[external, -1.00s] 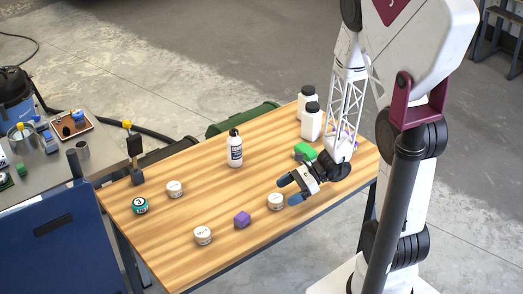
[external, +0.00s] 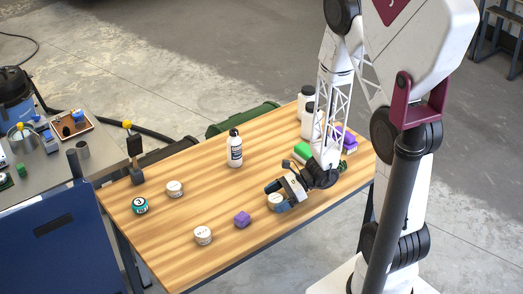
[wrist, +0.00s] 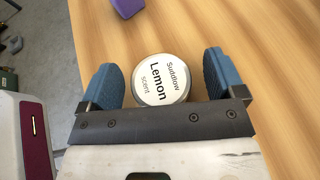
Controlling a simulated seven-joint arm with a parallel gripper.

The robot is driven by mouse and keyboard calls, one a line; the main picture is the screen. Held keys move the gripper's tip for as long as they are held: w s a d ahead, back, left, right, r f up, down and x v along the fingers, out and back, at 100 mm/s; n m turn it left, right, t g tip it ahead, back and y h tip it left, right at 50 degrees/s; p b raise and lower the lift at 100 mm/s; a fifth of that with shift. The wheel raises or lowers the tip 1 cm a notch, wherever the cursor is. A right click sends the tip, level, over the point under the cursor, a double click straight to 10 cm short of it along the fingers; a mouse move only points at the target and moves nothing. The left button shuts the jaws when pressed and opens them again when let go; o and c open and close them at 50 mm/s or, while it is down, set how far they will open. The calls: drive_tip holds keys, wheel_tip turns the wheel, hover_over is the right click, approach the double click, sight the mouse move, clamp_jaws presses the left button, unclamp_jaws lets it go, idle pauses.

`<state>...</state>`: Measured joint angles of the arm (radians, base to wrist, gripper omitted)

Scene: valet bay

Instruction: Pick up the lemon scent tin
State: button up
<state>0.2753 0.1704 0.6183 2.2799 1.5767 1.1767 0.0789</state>
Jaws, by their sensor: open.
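The lemon scent tin (wrist: 162,80) is a round tin with a white lid printed "Suddlow Lemon scent" in the wrist view. It stands on the wooden table between the blue fingertips of my gripper (wrist: 160,78), closer to the left finger, with a gap to the right finger. My gripper is open around the tin and not closed on it. In the external view my gripper (external: 276,194) is low over the table, and the tin (external: 274,204) is partly hidden by the fingers.
A purple block (external: 242,219) lies left of the gripper. Two similar white tins (external: 203,235) (external: 175,188), a teal tin (external: 140,205) and a white bottle (external: 235,149) stand farther left.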

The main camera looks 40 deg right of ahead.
sight(278, 199)
drive_tip(key=c, duration=1)
drive_tip(key=shift+r, duration=0.15)
drive_tip(key=shift+r, duration=1)
drive_tip(key=shift+s+r, duration=0.45)
drive_tip(key=shift+r, duration=0.2)
drive_tip(key=s, duration=0.5)
drive_tip(key=s+d+r, duration=0.1)
drive_tip(key=s, duration=0.9)
drive_tip(key=shift+d+r, duration=0.2)
